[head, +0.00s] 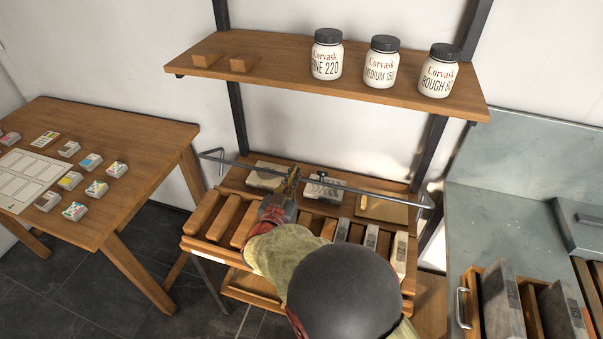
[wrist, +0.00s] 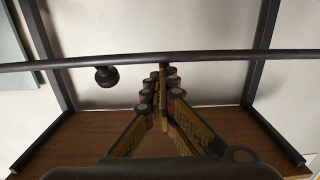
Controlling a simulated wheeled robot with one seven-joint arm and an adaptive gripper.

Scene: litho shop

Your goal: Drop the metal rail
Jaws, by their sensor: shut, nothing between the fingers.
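The metal rail (head: 365,191) is a thin grey bar with bent ends. It spans the wooden rack from left to right, above the back ledge. In the wrist view the rail (wrist: 235,55) crosses the whole picture. My gripper (head: 294,172) is shut and empty, with its tips close to the rail's left-middle part. In the wrist view my gripper's fingertips (wrist: 163,72) meet just below the rail in the picture. I cannot tell whether they touch it.
A shelf (head: 280,78) with three labelled jars (head: 382,62) is above. A table (head: 130,215) stands left, a grey counter (head: 500,205) right.

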